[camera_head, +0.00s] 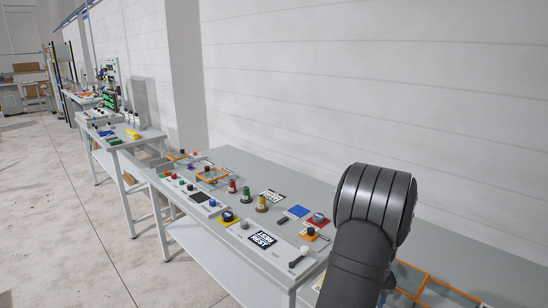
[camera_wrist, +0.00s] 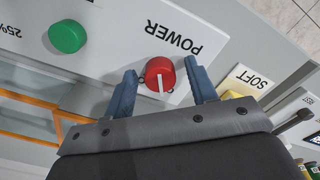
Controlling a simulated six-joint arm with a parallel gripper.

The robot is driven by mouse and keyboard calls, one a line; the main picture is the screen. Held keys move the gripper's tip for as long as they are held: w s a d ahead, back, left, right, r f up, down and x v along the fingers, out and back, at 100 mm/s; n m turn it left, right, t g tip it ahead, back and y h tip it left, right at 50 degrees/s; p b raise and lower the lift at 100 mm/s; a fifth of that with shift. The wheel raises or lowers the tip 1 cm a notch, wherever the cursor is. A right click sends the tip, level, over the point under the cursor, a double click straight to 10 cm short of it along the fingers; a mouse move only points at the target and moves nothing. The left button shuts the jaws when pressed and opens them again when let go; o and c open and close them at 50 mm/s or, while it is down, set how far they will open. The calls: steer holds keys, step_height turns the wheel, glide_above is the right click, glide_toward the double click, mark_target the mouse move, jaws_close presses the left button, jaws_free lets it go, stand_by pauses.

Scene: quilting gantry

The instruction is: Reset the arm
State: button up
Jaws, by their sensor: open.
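In the wrist view my gripper (camera_wrist: 160,68) is open, with its two blue fingers apart. A round red knob (camera_wrist: 160,75) with a white pointer line shows between the fingertips. It sits on a pale panel (camera_wrist: 110,40) under the upside-down word POWER. I cannot tell whether the fingers touch the knob. In the head view my arm fills the right side and the gripper is hidden. A dark sign (camera_head: 262,240) with white lettering lies near the front edge of the bench, its words too small to read surely.
A green button (camera_wrist: 67,36) is left of the knob, and a yellow part marked SOFT (camera_wrist: 247,78) is right of it. Orange-framed clear covers (camera_wrist: 30,118) lie at lower left. The long grey bench (camera_head: 240,160) carries several knobs and buttons, with a white wall behind.

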step_height(320, 180, up, 18)
step_height(320, 180, down, 18)
steer(key=shift+r, duration=0.25)
steer(key=shift+f, duration=0.35)
steer(key=m, duration=0.5)
steer(key=shift+r+m, duration=0.1)
steer(key=shift+m, duration=0.3)
steer(key=m, duration=0.6)
steer(key=shift+r, duration=0.95)
steer(key=shift+f, duration=0.1)
